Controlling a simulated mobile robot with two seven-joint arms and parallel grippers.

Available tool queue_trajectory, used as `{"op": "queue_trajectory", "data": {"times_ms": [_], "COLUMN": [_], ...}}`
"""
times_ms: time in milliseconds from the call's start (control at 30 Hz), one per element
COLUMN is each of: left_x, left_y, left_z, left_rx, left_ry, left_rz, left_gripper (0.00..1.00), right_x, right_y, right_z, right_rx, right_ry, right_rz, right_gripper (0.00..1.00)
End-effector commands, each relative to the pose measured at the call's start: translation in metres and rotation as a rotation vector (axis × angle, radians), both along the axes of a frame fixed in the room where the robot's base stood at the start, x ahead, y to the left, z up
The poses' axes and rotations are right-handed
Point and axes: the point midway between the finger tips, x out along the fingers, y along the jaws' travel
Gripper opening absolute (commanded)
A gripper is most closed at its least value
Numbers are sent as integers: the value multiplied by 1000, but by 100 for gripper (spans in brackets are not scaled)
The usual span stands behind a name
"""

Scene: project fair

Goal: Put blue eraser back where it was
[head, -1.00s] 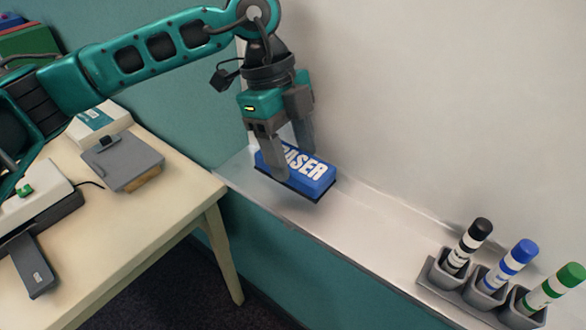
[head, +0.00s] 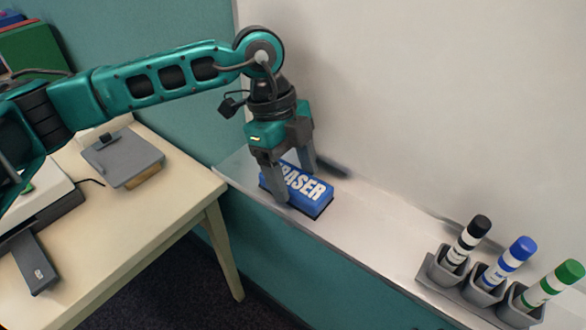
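The blue eraser (head: 318,188), with white lettering on top and a dark underside, is at the left part of the whiteboard ledge (head: 365,228). It appears to rest on the ledge or just over it. My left gripper (head: 296,186) comes down from above with one finger on the near side of the eraser and one on the far side. It is shut on the eraser, and the near finger covers part of its lettering. My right gripper is not in view.
A grey holder (head: 442,280) with black (head: 468,243), blue (head: 508,263) and green (head: 550,286) markers stands at the ledge's right. The ledge between is clear. The whiteboard (head: 430,90) rises behind. A cream table (head: 135,225) with devices stands left.

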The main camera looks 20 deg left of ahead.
Motion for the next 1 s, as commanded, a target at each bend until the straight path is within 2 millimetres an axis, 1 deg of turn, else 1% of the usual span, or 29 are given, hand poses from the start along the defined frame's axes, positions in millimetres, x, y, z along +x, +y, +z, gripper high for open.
{"op": "queue_trajectory", "data": {"times_ms": [133,267,367,600,700,833,1000], "left_x": [0,2,4,9,10,12,12], "left_y": [0,3,8,22,27,32,33], "left_z": [2,13,30,81,97,111,118], "left_rx": [0,0,-2,-1,0,0,-1], "left_ry": [-1,-4,-4,-5,-3,-2,0], "left_rz": [0,1,1,1,2,2,0], "left_gripper": [69,69,69,69,69,69,69], "right_x": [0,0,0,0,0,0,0], "right_y": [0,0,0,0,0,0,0], "right_z": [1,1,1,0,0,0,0], "right_rx": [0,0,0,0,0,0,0], "right_ry": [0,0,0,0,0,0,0], "right_rz": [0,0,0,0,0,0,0], "right_gripper": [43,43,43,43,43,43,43]}}
